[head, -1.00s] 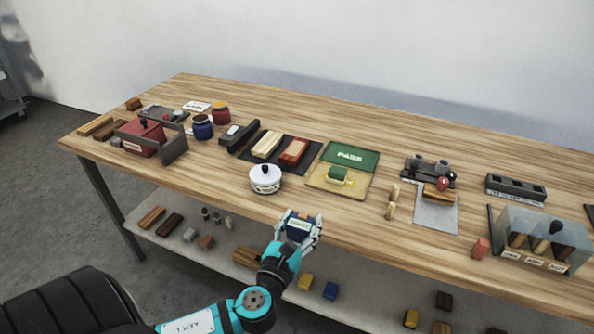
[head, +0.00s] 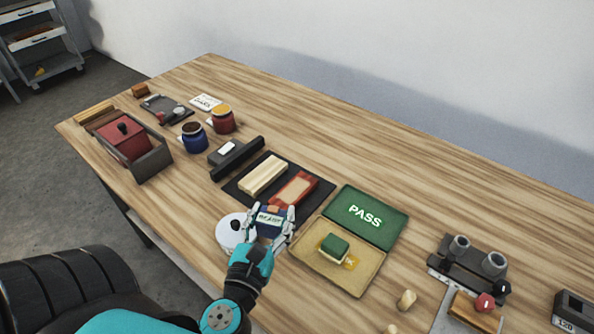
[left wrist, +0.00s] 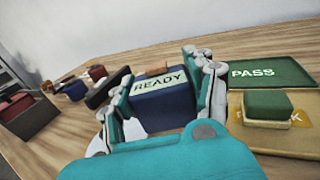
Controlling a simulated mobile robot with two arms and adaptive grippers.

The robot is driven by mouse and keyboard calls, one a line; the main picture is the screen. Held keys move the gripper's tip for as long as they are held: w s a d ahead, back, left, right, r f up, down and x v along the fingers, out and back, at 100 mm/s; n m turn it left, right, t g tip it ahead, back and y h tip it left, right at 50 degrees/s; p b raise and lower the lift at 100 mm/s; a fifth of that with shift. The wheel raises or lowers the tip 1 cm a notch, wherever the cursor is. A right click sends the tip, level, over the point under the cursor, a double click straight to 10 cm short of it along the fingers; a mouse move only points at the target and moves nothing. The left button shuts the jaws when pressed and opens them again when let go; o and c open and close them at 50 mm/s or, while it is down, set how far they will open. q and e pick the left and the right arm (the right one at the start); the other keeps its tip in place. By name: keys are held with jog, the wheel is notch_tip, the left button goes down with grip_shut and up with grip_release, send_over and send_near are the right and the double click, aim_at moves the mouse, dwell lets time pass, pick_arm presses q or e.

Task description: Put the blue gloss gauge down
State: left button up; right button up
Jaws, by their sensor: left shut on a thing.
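The blue gloss gauge (head: 270,222) is a dark blue block with a pale label; in the left wrist view (left wrist: 165,105) the label reads READY. My left gripper (head: 271,212) is shut on it, a finger on each side. In the head view it shows over the front of the table, between the white round-lidded pot (head: 231,232) and the tan-and-green PASS board (head: 322,277). I cannot tell whether the gauge touches anything below it. My right gripper is not in view.
Behind the gauge lies a black mat (head: 238,197) with a cream block (head: 263,175) and a red-orange block (head: 295,189). A small green block (head: 334,247) sits on the PASS board's tan half. Blue (head: 194,138) and red (head: 222,119) jars stand left. The table's back is clear.

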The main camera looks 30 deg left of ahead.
pick_arm(q)
jog(key=shift+w+a+r, duration=0.15)
jog(key=shift+w, duration=0.1)
jog(key=p+x, duration=0.1)
jog(key=x, duration=0.4)
jog(key=f+p+x, duration=0.1)
jog(key=x, duration=0.3)
jog(key=p+x, duration=0.1)
jog(key=x, duration=0.4)
jog(key=shift+w+a+f, duration=0.1)
jog(key=shift+w+f, duration=0.05)
jog(key=shift+w, duration=0.2)
jog(key=shift+w+a, duration=0.1)
jog(key=shift+w, duration=0.15)
jog(key=shift+w+f, duration=0.1)
jog(key=shift+f, duration=0.2)
notch_tip(320, 180, down, 3)
jog(key=shift+r+b, duration=0.25)
jog(key=shift+b, duration=0.05)
jog(key=shift+f, duration=0.3)
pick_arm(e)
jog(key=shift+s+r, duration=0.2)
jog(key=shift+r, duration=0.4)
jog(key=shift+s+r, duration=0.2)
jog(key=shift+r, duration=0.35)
